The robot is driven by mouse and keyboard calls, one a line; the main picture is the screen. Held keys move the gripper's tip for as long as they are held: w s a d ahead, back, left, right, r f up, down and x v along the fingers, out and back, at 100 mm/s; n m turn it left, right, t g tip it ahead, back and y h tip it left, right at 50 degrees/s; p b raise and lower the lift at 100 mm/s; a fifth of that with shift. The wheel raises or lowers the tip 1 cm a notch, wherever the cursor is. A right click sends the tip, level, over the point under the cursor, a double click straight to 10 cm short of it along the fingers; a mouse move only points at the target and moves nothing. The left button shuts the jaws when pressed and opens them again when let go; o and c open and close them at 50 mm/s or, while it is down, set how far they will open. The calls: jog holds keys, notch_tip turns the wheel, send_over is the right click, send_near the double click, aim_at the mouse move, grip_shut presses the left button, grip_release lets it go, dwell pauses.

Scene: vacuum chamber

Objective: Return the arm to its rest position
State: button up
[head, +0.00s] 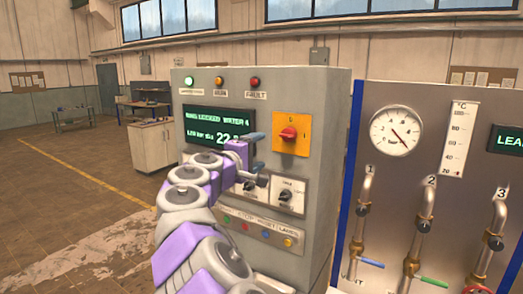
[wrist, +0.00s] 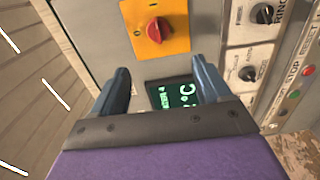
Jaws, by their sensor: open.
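My arm, purple and grey, reaches up from the bottom of the head view toward the grey control cabinet (head: 320,110). My gripper (head: 258,158) is in front of the cabinet face, between the green display (head: 205,121) and the black knobs. In the wrist view my gripper (wrist: 160,85) has its two blue-grey fingers wide apart with nothing between them. The red rotary switch on its yellow plate (wrist: 155,28) is beyond the fingertips. In the head view the red switch (head: 289,133) is to the right of the gripper. Whether the fingers touch the cabinet cannot be told.
To the right stands a grey panel with a dial gauge (head: 396,131), a thermometer (head: 459,140) and several pipes with valves. A white cabinet (head: 154,146) and a workbench (head: 72,117) stand further back at left. The floor at left (head: 60,190) is open.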

jog(key=shift+s+a, duration=0.1)
jog(key=shift+s, duration=0.05)
jog(key=s+d+f+m+g+b, duration=0.1)
jog(key=s+d+f+m+g, duration=0.4)
jog(key=s+d, duration=0.55)
jog(key=s+d+f+m+g+b, duration=0.1)
jog(key=s+d+f+m+g, duration=0.2)
jog(key=s+d+f+g, duration=0.55)
jog(key=s+a+f+m+g+y+b, duration=0.1)
jog(key=s+a+f+y, duration=0.2)
jog(key=s+f, duration=0.4)
jog(key=s+a+f+g+y+b, duration=0.1)
jog(key=s+a+f+y, duration=0.2)
jog(key=s+f, duration=0.5)
jog(key=s+a+f+m+g+y, duration=0.1)
jog(key=s+a+f+y, duration=0.2)
jog(key=s+f, duration=0.5)
jog(key=s+y, duration=0.1)
jog(key=s, duration=0.8)
jog(key=shift+s+f+m+y+b, duration=0.25)
jog(key=shift+s+m+y+b, duration=0.05)
jog(key=shift+s+b, duration=0.1)
